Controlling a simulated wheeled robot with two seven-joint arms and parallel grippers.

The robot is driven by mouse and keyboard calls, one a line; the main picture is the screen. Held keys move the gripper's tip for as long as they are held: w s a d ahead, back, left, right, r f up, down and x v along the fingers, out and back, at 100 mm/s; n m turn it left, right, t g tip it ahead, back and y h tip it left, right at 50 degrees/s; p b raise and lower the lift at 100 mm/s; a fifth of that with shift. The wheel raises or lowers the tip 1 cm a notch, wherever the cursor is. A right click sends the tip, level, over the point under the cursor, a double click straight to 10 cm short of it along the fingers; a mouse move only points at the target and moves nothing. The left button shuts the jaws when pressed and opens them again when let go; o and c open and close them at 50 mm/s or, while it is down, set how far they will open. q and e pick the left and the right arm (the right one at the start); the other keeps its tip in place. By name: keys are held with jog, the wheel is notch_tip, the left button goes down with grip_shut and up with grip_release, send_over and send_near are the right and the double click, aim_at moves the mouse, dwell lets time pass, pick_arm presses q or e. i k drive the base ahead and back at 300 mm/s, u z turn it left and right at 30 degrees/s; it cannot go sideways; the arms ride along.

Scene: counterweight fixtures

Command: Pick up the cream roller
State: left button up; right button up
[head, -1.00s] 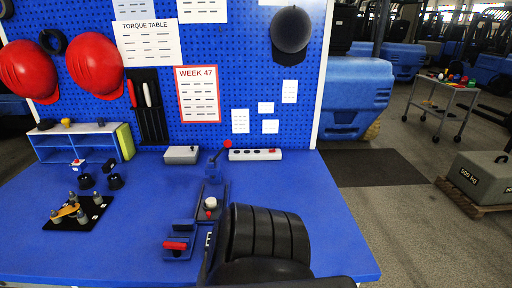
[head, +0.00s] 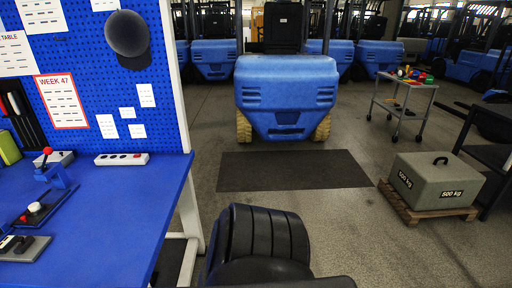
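A small rounded cream-white piece (head: 35,207) sits on a dark fixture on the blue bench top (head: 118,200), near the left edge of the head view. It may be the cream roller, but it is too small to be sure. A lever with a red ball (head: 47,151) stands just behind it. Neither of my grippers is in view.
A grey cart (head: 404,105) holds small coloured items at the back right. A 500 kg block (head: 437,182) rests on a wooden pallet (head: 415,211). A blue forklift (head: 286,95) stands behind a dark floor mat (head: 290,170).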

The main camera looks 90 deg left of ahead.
aim_at(34, 207)
jog(key=i, duration=0.45)
jog(key=u, duration=2.75)
jog(key=i, duration=2.95)
jog(key=u, duration=2.3)
jog(key=i, duration=0.15)
jog(key=u, duration=0.25)
